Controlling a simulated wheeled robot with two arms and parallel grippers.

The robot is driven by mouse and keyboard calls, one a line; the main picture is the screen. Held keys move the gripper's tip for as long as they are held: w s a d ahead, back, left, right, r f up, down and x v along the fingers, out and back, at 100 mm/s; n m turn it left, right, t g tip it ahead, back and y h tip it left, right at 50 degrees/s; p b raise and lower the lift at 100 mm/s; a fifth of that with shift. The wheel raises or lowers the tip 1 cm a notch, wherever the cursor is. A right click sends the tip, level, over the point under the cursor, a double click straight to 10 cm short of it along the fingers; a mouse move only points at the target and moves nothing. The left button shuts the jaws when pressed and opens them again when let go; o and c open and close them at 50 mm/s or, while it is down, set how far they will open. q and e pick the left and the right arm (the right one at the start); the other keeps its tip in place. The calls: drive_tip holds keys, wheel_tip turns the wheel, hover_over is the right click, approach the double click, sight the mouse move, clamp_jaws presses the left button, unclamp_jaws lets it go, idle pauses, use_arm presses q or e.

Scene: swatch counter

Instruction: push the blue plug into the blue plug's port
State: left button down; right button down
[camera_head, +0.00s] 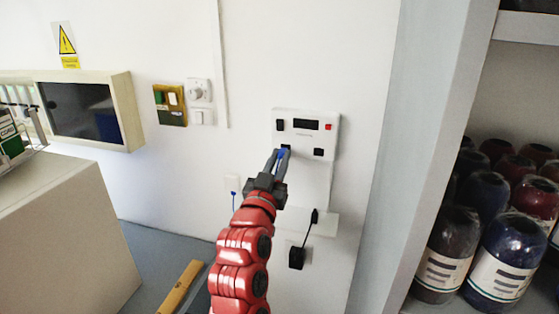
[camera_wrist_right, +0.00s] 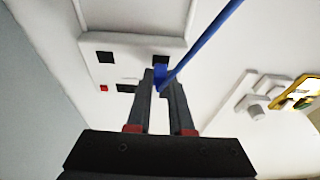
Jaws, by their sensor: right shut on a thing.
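My right gripper (camera_head: 283,153) is shut on the blue plug (camera_head: 282,154), in front of the lower left part of the white wall panel (camera_head: 297,137). In the right wrist view my gripper (camera_wrist_right: 161,75) has its two fingers around the blue plug (camera_wrist_right: 160,79), and a blue cable (camera_wrist_right: 205,42) runs from it up to the right. A dark port (camera_wrist_right: 161,60) shows just beyond the plug's tip. Plug and port overlap in this view, so I cannot tell whether the tip is in the port. My left gripper is not in view.
The panel has another dark port (camera_head: 318,152), a display (camera_head: 305,124) and a red button (camera_head: 328,127). Below it, a black plug (camera_head: 296,258) hangs by its cable near a white ledge (camera_head: 325,222). A shelf with several jars (camera_head: 506,252) stands at the right.

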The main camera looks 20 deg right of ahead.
idle(0.5)
drive_tip(key=shift+b, duration=0.5)
drive_tip(key=shift+w+d+b, duration=0.3)
drive_tip(key=shift+w+b, duration=0.05)
drive_tip(key=shift+w, duration=0.15)
drive_tip(key=c, duration=0.7)
unclamp_jaws()
